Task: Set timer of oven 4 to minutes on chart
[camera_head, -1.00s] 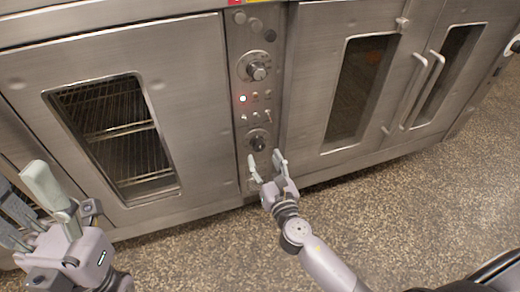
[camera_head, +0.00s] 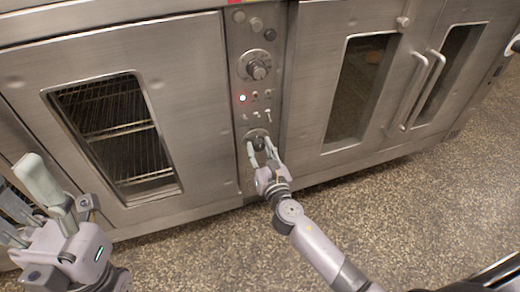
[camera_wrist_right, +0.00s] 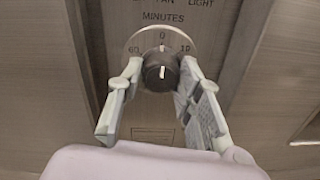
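The oven's control panel (camera_head: 262,30) runs vertically between the doors. The minutes timer knob (camera_head: 259,137) is the dark lower one. In the right wrist view the timer knob (camera_wrist_right: 161,72) has its white mark pointing up at 0, with 60 at left and apparently 10 at right on its pale dial (camera_wrist_right: 150,40). My right gripper (camera_head: 260,152) is open, its two fingers on either side of the knob; whether they touch it I cannot tell. My left gripper (camera_head: 30,212) is open and empty at lower left. No chart is visible, nor is an oven number.
A larger upper knob (camera_head: 258,70) sits above a lit red lamp (camera_head: 243,98) and small switches (camera_head: 268,115). An oven door with a window (camera_head: 115,135) is at left; double doors with long handles (camera_head: 430,90) are at right. Speckled floor (camera_head: 420,210) is clear in front.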

